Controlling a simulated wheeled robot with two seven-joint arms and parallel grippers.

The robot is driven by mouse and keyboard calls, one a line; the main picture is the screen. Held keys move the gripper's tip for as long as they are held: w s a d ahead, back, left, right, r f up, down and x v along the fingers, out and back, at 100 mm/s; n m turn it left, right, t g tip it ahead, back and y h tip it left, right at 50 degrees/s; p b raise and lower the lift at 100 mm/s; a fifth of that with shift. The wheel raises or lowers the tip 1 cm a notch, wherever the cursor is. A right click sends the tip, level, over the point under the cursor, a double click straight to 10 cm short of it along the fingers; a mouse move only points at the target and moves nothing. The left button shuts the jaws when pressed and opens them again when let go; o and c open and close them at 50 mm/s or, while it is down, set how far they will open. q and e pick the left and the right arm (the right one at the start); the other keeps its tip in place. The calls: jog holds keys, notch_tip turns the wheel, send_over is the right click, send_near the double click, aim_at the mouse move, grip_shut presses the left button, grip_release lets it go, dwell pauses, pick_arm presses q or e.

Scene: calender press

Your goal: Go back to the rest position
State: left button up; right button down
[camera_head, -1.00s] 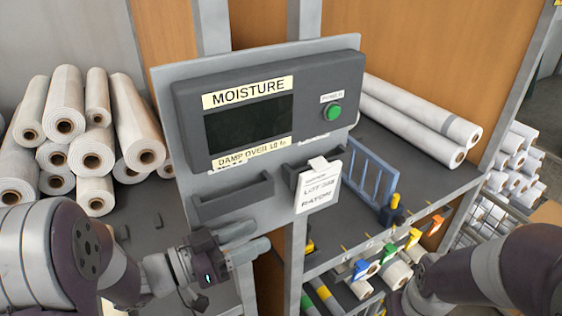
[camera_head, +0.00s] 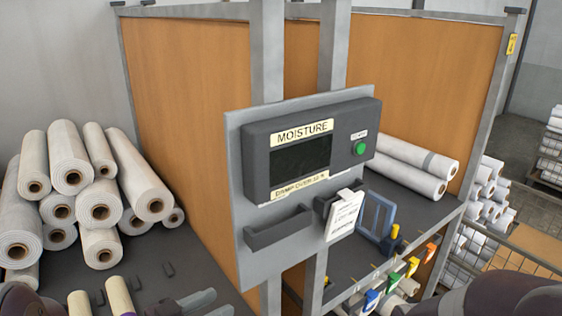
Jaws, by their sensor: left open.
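My left gripper (camera_head: 188,303) is at the bottom edge, left of the panel post, with its pale fingers apart and empty. Most of its arm is cut off by the picture edge. My right arm shows only as a dark link at the bottom right corner, and its gripper is out of the picture. The moisture panel (camera_head: 236,196) stands in the middle, with a dark screen (camera_head: 300,160) and a green button (camera_head: 360,148). A white card (camera_head: 345,216) sits in the right holder below it. The left holder (camera_head: 278,230) looks empty.
Several white rolls (camera_head: 98,212) are stacked on the left shelf. Two long rolls (camera_head: 415,168) lie on the right shelf behind a blue frame (camera_head: 375,216). Coloured tags (camera_head: 412,266) line that shelf's front edge. Orange partitions (camera_head: 190,90) rise behind.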

pick_arm(q)
jog(key=w+a+f+n+y, duration=0.3)
jog(key=a+f+n+y, duration=0.1)
jog(key=a+f+y, duration=0.5)
jog(key=s+a+f+n+g+y+b, duration=0.1)
jog(key=s+a+f+n+g+y, duration=0.2)
jog(key=s+a+g+y, duration=0.15)
jog(key=s+d+f+n+g+h+b, duration=0.1)
jog(key=s+d+g+b, duration=0.1)
jog(key=s+d+g, duration=0.3)
jog(key=s+d, duration=0.1)
jog(key=d, duration=0.3)
jog(key=shift+s+f, duration=0.3)
jog(key=shift+s, duration=0.1)
pick_arm(e)
jog(key=f, duration=0.3)
jog(key=shift+w+d+f, duration=0.3)
jog(key=shift+d+f, duration=0.1)
pick_arm(q)
jog(key=shift+h, duration=0.25)
